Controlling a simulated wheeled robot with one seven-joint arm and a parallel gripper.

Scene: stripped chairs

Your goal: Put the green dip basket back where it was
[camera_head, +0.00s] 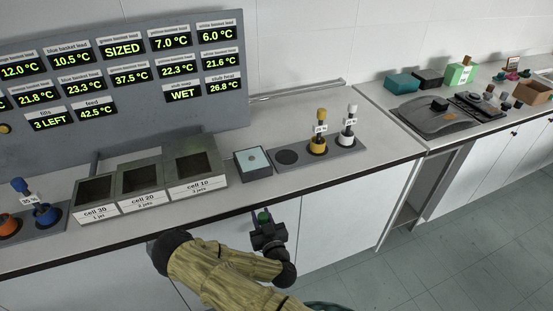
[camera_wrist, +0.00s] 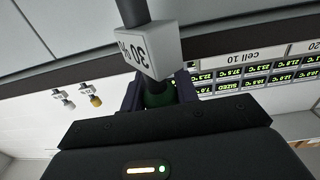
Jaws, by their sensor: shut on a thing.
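My gripper (camera_head: 268,232) is in front of the counter's front edge in the head view. It is shut on the green dip basket, whose green top (camera_head: 263,216) shows just above the jaws. In the wrist view the basket's green part (camera_wrist: 160,95) sits between the fingers, with a dark stem and a white tag (camera_wrist: 148,52) reading 30 %. The rest of the basket is hidden by the gripper. The grey rack (camera_head: 335,152) on the counter holds a yellow basket (camera_head: 318,143) and a white basket (camera_head: 348,138). Its leftmost round place (camera_head: 287,157) is empty and dark.
Cells 30 (camera_head: 95,213), 20 (camera_head: 142,202) and 10 (camera_head: 198,187) stand left of a small box with a pale top (camera_head: 253,160). A left rack holds orange (camera_head: 8,224) and blue (camera_head: 46,212) baskets. A display panel (camera_head: 120,125) stands behind.

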